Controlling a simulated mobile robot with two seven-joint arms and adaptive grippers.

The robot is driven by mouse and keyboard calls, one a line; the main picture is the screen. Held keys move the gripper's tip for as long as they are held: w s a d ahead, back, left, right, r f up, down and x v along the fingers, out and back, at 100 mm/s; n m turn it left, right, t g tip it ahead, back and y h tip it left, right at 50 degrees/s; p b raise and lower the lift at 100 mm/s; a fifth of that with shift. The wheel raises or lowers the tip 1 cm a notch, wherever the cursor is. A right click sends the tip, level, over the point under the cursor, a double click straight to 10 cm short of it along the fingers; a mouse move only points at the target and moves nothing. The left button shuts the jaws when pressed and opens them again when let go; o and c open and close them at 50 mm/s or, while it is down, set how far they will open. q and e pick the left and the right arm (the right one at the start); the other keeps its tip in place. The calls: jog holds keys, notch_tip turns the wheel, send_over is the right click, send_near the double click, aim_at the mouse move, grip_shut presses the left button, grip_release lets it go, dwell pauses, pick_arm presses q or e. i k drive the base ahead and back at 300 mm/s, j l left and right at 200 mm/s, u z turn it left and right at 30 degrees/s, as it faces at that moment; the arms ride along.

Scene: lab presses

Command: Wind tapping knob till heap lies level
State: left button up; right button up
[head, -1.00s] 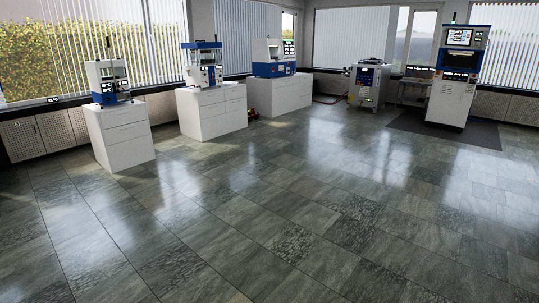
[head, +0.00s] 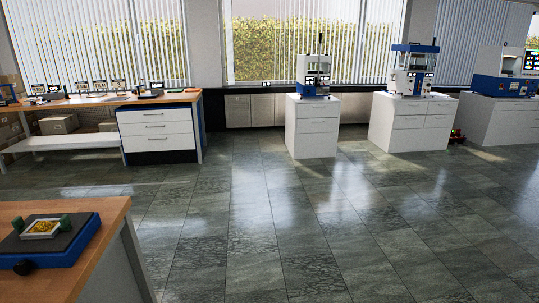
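A device with a blue base (head: 40,262) and a dark grey top plate (head: 72,236) sits on the wooden table at the lower left of the head view. A black knob (head: 24,267) is on its front side. On the plate lies a pale square frame (head: 27,234) holding a yellow heap (head: 43,226), with a green block (head: 67,219) and another green piece (head: 18,223) at its sides. The heap is too small to tell whether it is level. Neither of my grippers is in view.
The near wooden table (head: 112,208) fills the lower left corner. A workbench (head: 180,97) with small devices stands behind it. Presses on white cabinets (head: 312,128) line the window wall. The tiled floor (head: 300,225) in the middle and right is clear.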

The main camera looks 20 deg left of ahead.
aim_at(24, 268)
jog(key=i+u, duration=0.15)
jog(key=u, duration=0.3)
jog(key=i+l+u, duration=0.15)
jog(key=u, duration=0.25)
jog(key=i+l+u, duration=0.15)
jog(key=u, duration=0.3)
jog(key=i+l+u, duration=0.1)
jog(key=u, duration=0.3)
jog(key=i+l+u, duration=0.1)
jog(key=l+u, duration=0.2)
jog(key=u, duration=0.15)
jog(key=l+u, duration=0.25)
jog(key=u, duration=0.15)
